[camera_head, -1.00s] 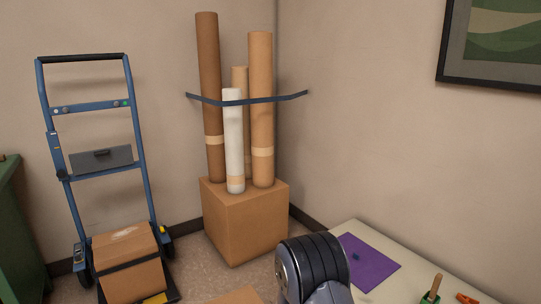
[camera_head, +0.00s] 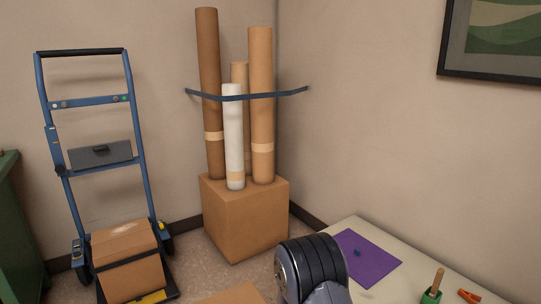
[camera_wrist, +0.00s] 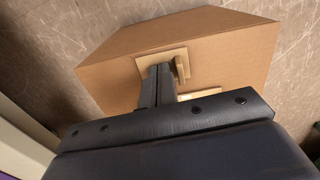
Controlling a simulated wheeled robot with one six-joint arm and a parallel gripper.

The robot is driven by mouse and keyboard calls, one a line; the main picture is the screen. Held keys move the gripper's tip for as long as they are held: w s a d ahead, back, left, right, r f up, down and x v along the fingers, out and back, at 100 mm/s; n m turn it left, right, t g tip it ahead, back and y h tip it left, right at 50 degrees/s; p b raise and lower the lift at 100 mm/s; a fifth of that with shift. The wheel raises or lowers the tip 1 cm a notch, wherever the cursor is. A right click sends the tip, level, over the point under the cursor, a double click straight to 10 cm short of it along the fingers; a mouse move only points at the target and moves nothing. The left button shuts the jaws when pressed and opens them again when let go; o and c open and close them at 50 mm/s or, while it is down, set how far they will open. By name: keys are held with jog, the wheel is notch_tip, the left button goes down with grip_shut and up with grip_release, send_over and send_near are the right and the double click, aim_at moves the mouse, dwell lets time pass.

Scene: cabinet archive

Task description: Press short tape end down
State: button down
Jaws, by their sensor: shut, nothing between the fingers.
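A cardboard box (camera_wrist: 225,45) lies below my gripper in the wrist view, and its top edge shows at the bottom of the head view (camera_head: 236,295). Pale tan tape shows on it: a flat piece (camera_wrist: 147,62) beside my fingertips, a raised flap (camera_wrist: 182,66) just right of them, and a strip (camera_wrist: 210,94) partly hidden by my gripper. I cannot tell which is the short end. My gripper (camera_wrist: 160,72) is shut and empty, its tips at the tape; whether they touch it is unclear. The head view does not show the fingers.
A table with a purple mat (camera_head: 366,258) and a green-based wooden-handled tool (camera_head: 433,288) stands at right. A larger box (camera_head: 245,220) with strapped tubes (camera_head: 262,110) stands in the corner. A blue hand truck (camera_head: 100,170) with a box is at left.

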jog(key=shift+r, duration=0.1)
notch_tip(320, 180, up, 7)
jog(key=p, duration=0.4)
jog(key=shift+p, duration=0.4)
notch_tip(320, 180, up, 11)
jog(key=p, duration=0.4)
jog(key=shift+f, duration=0.2)
notch_tip(320, 180, down, 16)
jog(key=b, duration=0.7)
jog(key=shift+r, duration=0.25)
